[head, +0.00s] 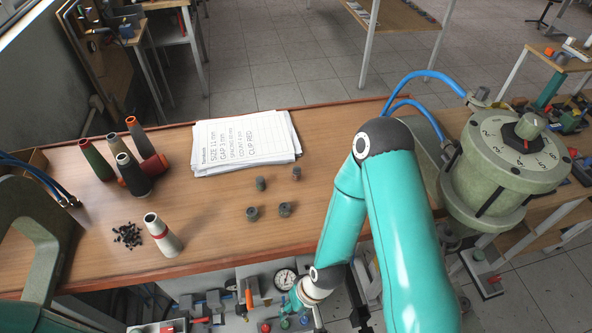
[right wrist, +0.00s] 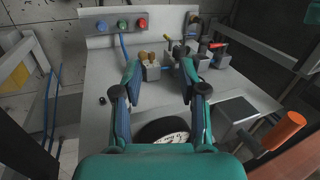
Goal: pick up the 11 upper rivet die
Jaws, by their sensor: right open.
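Several small grey rivet dies stand on the wooden bench in the head view: one upright die (head: 261,184), one with a reddish mark (head: 296,173), and two squat ones, a left one (head: 252,213) and a right one (head: 285,209). Their size marks are too small to read, so I cannot tell which is the 11 upper die. My right gripper (right wrist: 160,72) is open and empty in the right wrist view, over a grey panel below the bench's front edge, apart from the dies. My left gripper is not in view.
Paper sheets (head: 243,141) reading size 11 mm lie behind the dies. Coloured cones (head: 131,175), a pale cone (head: 161,235) and black rivets (head: 128,236) stand left. A green press head (head: 509,160) is at right. A panel with a gauge (head: 285,281) lies below the bench edge.

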